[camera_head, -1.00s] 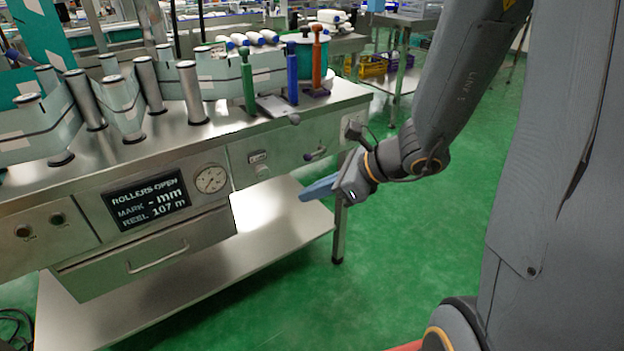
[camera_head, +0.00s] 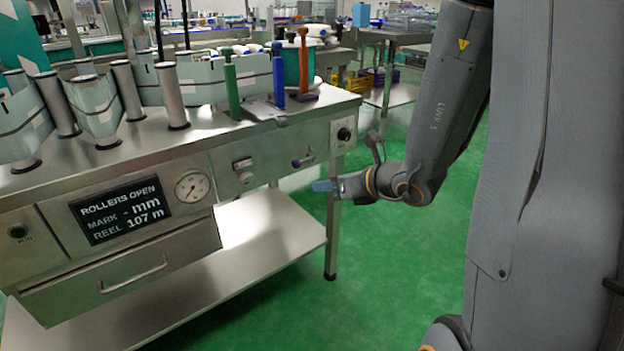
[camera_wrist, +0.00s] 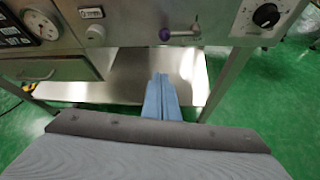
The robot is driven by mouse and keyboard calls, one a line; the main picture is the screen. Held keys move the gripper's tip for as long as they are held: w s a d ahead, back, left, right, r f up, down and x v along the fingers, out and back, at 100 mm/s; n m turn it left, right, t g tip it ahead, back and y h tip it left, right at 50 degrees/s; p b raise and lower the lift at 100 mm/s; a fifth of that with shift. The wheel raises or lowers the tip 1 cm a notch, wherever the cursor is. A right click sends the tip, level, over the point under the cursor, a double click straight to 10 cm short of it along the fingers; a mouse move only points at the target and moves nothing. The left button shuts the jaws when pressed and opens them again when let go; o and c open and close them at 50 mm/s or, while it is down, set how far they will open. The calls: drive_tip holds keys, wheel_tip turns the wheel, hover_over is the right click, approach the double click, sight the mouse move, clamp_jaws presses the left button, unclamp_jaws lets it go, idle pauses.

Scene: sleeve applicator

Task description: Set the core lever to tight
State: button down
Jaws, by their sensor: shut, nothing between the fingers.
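A small lever with a purple knob (camera_head: 297,163) sits on the front panel of the steel machine. In the wrist view the knob (camera_wrist: 165,33) is at the left end of a pale arm (camera_wrist: 182,33) that runs to a pivot on the right. No label naming it core lever is readable. Three upright levers stand on the machine top: green (camera_head: 231,88), blue (camera_head: 278,78) and orange (camera_head: 304,62). My gripper (camera_head: 322,186) has blue fingers, shut and empty, in front of the panel's right end and lower than the purple knob. The wrist view shows the fingers (camera_wrist: 160,82) pointing toward the panel, apart from the lever.
A black dial (camera_head: 343,134) is right of the small lever, and a round knob (camera_head: 244,171) is left. A display (camera_head: 120,208) reads "ROLLERS OPEN". A gauge (camera_head: 191,187), a drawer (camera_head: 130,270) and a lower shelf (camera_head: 270,235) are on the machine. Green floor lies open at right.

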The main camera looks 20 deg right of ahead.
sight(304, 160)
drive_tip(key=b+x, duration=0.2)
drive_tip(key=x, duration=0.8)
drive_tip(key=shift+w+d+r, duration=0.15)
drive_tip(key=shift+r, duration=0.9)
drive_tip(key=shift+w+d+r, duration=0.1)
drive_tip(key=shift+d+r, duration=0.05)
drive_tip(key=shift+r, duration=0.95)
drive_tip(key=shift+d+p, duration=0.15)
drive_tip(key=shift+p, duration=0.25)
